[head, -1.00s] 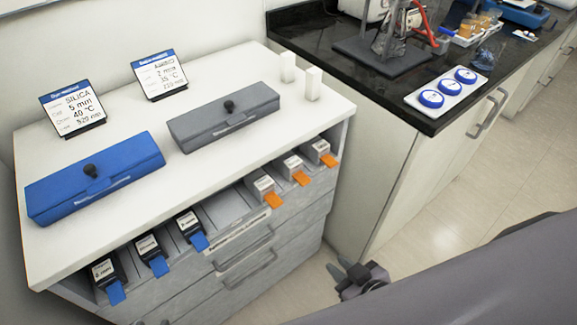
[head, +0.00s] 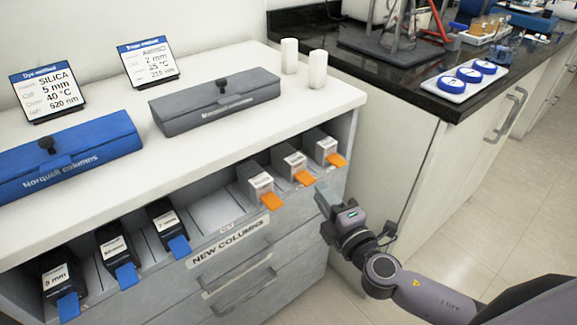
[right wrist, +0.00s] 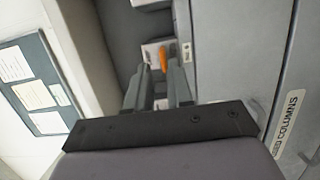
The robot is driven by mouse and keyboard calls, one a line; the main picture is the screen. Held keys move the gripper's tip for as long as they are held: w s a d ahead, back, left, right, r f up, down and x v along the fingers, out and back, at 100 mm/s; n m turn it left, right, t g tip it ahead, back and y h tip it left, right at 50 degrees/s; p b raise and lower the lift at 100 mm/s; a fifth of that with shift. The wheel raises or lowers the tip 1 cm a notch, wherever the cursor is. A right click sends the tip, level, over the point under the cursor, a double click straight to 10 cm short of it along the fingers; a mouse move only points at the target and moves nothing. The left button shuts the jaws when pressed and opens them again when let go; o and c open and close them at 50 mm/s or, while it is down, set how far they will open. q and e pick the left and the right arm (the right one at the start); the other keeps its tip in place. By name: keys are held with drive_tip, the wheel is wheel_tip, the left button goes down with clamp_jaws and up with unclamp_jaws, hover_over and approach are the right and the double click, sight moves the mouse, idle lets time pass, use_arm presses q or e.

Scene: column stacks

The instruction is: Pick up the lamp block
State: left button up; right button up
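No thing in view is labelled as the lamp block, so I cannot tell which it is. Two small white upright blocks, one at the left (head: 289,55) and one at the right (head: 317,69), stand on the cabinet top. My right gripper (head: 327,204) is in front of the shelf's right end, below the orange-tabbed boxes. In the right wrist view its two fingers (right wrist: 158,88) are apart with nothing visible held between them. An orange tab (right wrist: 163,59) shows beyond them. My left gripper is not in view.
The open shelf holds white boxes with orange tabs (head: 301,178) and black boxes with blue tabs (head: 125,275), with empty slots between. A grey case (head: 215,106) and a blue case (head: 62,160) lie on top. A black bench (head: 420,75) stands right.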

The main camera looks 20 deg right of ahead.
sight(313, 178)
drive_tip(key=shift+w+a+f, duration=0.1)
drive_tip(key=shift+w, duration=1.45)
drive_tip(key=shift+w+a+f, duration=0.1)
drive_tip(key=shift+w, duration=1.4)
clamp_jaws()
